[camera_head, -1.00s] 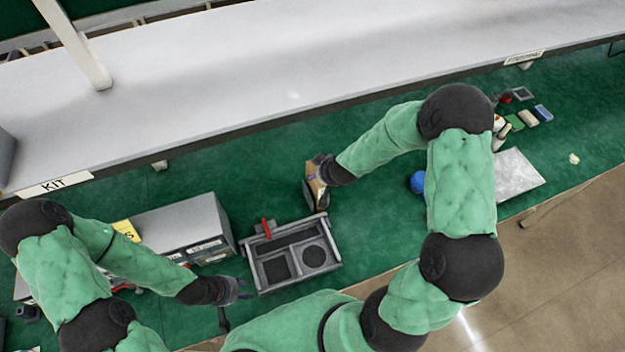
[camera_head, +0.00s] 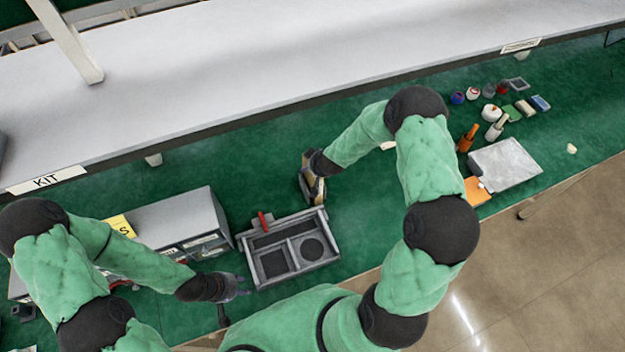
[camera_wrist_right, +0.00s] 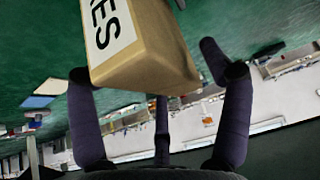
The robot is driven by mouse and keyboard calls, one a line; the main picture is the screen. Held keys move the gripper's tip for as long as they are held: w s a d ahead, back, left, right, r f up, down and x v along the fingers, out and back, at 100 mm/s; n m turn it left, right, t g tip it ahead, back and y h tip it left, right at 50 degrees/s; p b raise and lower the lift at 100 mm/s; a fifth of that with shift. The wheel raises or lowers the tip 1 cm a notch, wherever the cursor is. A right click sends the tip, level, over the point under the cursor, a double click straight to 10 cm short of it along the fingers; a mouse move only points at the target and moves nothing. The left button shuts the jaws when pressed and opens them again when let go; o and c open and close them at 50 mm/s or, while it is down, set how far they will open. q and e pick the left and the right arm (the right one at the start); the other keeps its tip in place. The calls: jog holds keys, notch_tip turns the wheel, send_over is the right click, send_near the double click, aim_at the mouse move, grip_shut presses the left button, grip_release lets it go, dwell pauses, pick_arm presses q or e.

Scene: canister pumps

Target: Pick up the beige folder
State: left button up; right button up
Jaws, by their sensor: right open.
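The beige folder (camera_head: 309,184), a narrow box-like file, stands on the green bench just behind the grey divided tray. In the right wrist view the beige folder (camera_wrist_right: 150,52) fills the upper middle and bears a white label ending in "ES". My right gripper (camera_head: 316,172) is at the folder. In the wrist view its dark fingers (camera_wrist_right: 145,62) are open, with the folder between or just beyond them; contact is not clear. My left gripper (camera_head: 238,287) is low at the left, beside the tray and away from the folder; its opening is unclear.
The grey divided tray (camera_head: 288,271) with a red-handled item stands in front of the folder. A grey cabinet (camera_head: 175,226) is to the left. A white shelf (camera_head: 300,60) runs behind. Bottles (camera_head: 494,128) and a pale flat panel (camera_head: 505,164) lie right. Green bench beside the folder is clear.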

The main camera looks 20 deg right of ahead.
jog(key=c, duration=1.6)
grip_shut()
jog(key=shift+r, duration=0.15)
